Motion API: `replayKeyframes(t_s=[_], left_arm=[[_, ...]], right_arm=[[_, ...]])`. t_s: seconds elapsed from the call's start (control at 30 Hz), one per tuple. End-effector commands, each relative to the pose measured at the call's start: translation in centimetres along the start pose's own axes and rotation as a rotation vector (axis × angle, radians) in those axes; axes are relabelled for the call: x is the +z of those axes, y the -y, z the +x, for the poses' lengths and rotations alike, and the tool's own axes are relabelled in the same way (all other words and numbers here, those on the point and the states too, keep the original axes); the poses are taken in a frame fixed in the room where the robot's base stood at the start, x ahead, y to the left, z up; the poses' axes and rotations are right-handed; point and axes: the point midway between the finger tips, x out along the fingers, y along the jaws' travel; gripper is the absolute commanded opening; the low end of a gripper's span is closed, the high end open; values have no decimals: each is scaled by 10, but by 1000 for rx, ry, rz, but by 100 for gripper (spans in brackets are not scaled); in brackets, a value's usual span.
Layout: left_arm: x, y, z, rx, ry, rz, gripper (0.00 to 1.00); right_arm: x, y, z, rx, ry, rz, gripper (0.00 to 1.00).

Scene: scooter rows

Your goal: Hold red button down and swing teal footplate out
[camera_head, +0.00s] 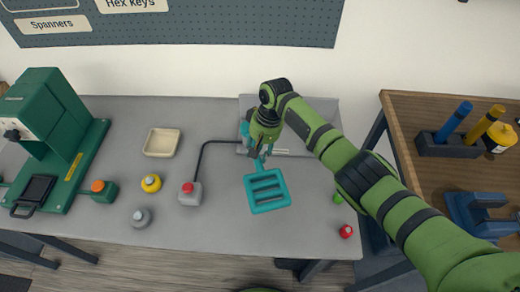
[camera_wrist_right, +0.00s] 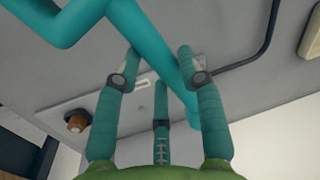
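The teal footplate (camera_head: 268,190), a slatted plate on a stem, hangs over the bench's middle. My right gripper (camera_head: 259,143) is at the upper end of its stem, by a pale grey panel. In the right wrist view, the fingertips of this gripper (camera_wrist_right: 159,53) lie on either side of a slanting teal bar (camera_wrist_right: 148,45). They are close to the bar, but I cannot tell whether they press on it. The red button (camera_head: 188,187) sits on a small grey box left of the footplate, with nothing touching it. My left gripper is not in view.
A black cable (camera_head: 202,153) runs from the button box to the panel. A yellow knob (camera_head: 151,183), a grey knob (camera_head: 140,217), a cream tray (camera_head: 162,142) and a green machine (camera_head: 50,130) are left. A red knob (camera_head: 346,231) is right, near the front edge.

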Motion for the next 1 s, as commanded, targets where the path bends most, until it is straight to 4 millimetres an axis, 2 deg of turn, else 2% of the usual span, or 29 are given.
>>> replayKeyframes(t_s=[0.33,0.47,0.57,0.9,1.0], left_arm=[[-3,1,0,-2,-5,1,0],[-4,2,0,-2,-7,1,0],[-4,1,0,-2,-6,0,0],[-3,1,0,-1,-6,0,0],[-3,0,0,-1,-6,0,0]], right_arm=[[1,1,0,-1,3,-6,59],[0,1,-8,-1,0,-7,59],[0,0,-24,-1,-1,-8,59],[-1,2,-94,-1,-2,-7,59],[-1,2,-108,-1,0,-7,59]])
